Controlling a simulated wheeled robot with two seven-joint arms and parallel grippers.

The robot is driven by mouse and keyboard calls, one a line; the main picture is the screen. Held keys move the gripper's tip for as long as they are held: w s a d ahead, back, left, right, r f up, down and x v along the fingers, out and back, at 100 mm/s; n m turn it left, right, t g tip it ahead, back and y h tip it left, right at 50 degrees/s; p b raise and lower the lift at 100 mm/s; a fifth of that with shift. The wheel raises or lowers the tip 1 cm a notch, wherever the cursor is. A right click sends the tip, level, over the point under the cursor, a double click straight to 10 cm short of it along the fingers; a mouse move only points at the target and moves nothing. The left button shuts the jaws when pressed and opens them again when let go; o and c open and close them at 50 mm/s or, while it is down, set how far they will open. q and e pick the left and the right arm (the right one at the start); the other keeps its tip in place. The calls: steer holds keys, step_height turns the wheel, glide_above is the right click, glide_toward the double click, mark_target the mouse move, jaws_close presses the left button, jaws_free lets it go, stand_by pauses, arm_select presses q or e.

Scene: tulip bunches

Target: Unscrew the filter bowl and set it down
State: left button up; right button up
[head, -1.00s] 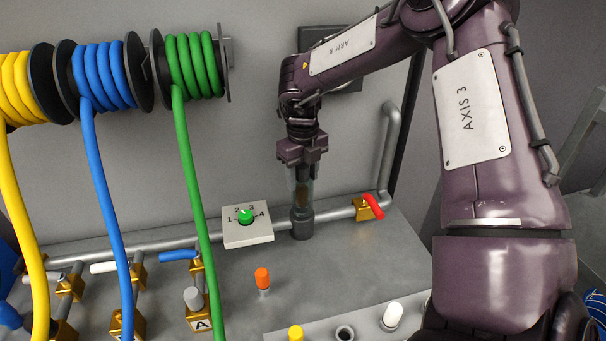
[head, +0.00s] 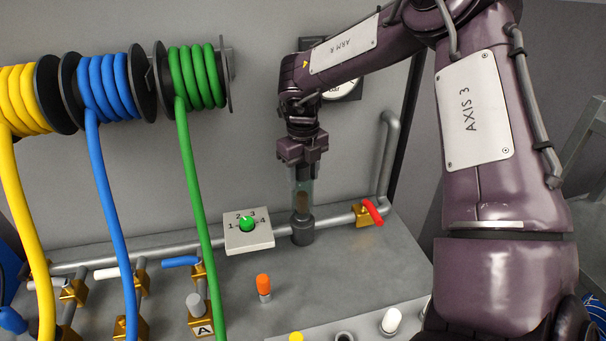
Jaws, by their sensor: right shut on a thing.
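My left gripper is not in view.
A numbered dial box (head: 249,236) stands close left of the filter, and a red-handled valve (head: 370,212) close right. An orange-capped peg (head: 263,286) stands in front. The grey bench top (head: 340,272) is clear right of it.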

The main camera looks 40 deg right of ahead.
steer(key=shift+r+p, duration=2.55)
steer(key=shift+r, duration=0.95)
